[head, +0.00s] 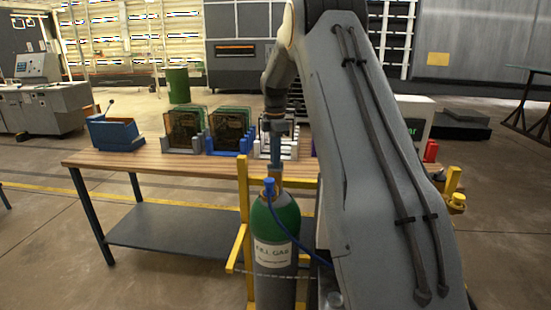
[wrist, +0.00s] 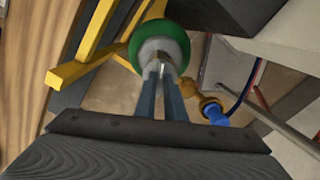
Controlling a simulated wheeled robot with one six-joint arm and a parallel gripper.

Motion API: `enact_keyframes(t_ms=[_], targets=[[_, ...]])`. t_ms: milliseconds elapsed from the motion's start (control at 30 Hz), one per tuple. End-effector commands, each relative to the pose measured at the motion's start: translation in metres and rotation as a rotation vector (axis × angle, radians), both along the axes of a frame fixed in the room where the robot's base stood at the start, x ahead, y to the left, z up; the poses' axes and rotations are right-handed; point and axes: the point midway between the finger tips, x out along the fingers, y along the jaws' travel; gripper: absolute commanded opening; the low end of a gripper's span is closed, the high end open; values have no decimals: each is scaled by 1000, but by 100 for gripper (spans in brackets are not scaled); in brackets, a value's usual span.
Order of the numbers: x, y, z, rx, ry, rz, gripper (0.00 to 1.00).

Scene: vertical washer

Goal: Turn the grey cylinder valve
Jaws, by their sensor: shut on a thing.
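The gas cylinder has a grey body (head: 274,275) with a white label and a green shoulder (head: 284,215). It stands upright in front of the table, and its green top also shows in the wrist view (wrist: 181,34). The grey valve (wrist: 157,46) sits on the top of the cylinder, between and just beyond my fingertips. My gripper (wrist: 160,72) is shut on this valve from above, with its two blue-grey fingers close together. In the head view my gripper (head: 276,165) comes down over the cylinder top, and the valve is hard to make out there.
A brass fitting with a blue connector (wrist: 214,111) and a blue hose sits beside the valve. A yellow frame (head: 243,215) stands close beside the cylinder. The wooden table (head: 130,163) behind holds several racks of circuit boards (head: 228,128) and a blue bin (head: 115,134).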

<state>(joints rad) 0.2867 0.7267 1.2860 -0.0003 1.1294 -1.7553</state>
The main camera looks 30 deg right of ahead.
Motion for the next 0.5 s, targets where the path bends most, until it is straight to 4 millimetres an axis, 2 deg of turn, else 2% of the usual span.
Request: enact_keyframes(t_ms=[200, 500], targets=[[1, 0, 2, 0, -4, 154, 0], [1, 0, 2, 0, -4, 278, 0]])
